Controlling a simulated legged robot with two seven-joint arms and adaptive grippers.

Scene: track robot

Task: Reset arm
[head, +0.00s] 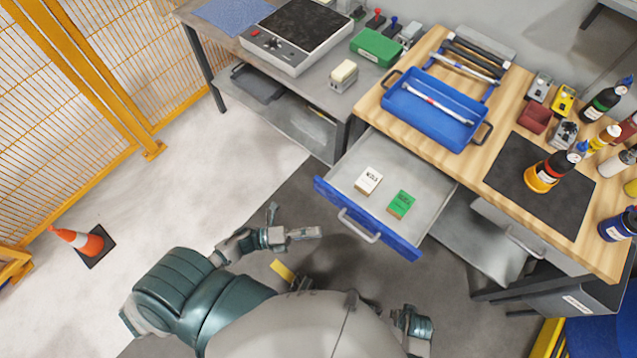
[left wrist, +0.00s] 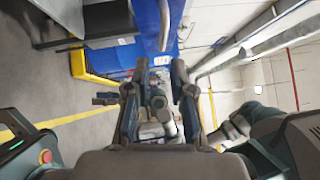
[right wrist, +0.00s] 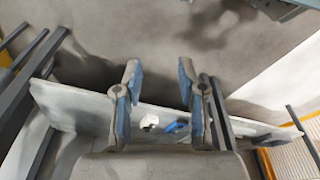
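My left gripper (head: 305,232) is in front of the open blue drawer (head: 365,222), apart from its handle. In the left wrist view its two fingers (left wrist: 162,72) stand apart with nothing between them. In the right wrist view my right gripper (right wrist: 160,80) has its fingers apart and is empty. The head view shows only a part of my right arm (head: 412,325) at the bottom; the right fingers cannot be made out there. A white box (head: 368,180) and a green box (head: 401,204) lie in the drawer, away from both grippers.
The wooden workbench (head: 468,160) holds a blue tray (head: 437,108), tools and bottles. A grey table (head: 318,92) with a scale (head: 297,35) stands at its left. A traffic cone (head: 84,241) and yellow fence (head: 90,80) are at left. Floor between is clear.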

